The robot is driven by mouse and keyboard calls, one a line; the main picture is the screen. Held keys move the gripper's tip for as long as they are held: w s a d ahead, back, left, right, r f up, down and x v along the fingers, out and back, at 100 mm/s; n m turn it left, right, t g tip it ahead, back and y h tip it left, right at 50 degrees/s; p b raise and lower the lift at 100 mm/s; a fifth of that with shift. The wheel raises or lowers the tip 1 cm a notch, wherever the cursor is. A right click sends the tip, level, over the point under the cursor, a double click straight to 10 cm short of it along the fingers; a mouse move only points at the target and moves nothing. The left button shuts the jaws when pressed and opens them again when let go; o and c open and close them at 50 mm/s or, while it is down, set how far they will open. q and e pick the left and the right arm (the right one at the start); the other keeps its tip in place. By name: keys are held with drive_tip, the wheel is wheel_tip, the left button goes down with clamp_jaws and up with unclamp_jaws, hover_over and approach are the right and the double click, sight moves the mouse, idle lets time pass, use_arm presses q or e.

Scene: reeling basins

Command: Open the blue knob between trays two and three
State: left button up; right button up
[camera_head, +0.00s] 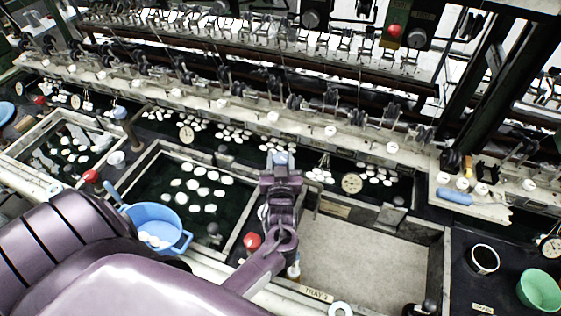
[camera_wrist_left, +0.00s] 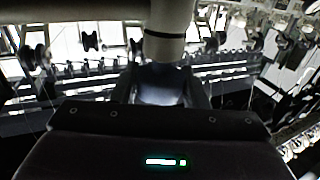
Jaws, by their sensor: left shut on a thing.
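My left gripper (camera_head: 281,170) reaches over that divider and is shut on the knob. In the left wrist view a blue-grey piece, seemingly the knob (camera_wrist_left: 160,88), sits between the fingers. The gripper hides the knob's lower part. My right gripper is not in view.
A red knob (camera_head: 252,241) stands near the front of the same divider, beside my arm. A blue pan (camera_head: 158,215) sits at the middle tray's front left. A cup (camera_head: 482,259) and green bowl (camera_head: 540,290) stand at right. Reeling machinery and a dial (camera_head: 351,183) line the back.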

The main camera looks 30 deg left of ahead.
use_arm(q)
drive_tip(key=shift+r+n+g+y+b, duration=0.15)
drive_tip(key=shift+n+g+y+b, duration=0.15)
drive_tip(key=shift+n+g+y, duration=0.35)
drive_tip(key=o, duration=1)
drive_tip(key=shift+c, duration=0.2)
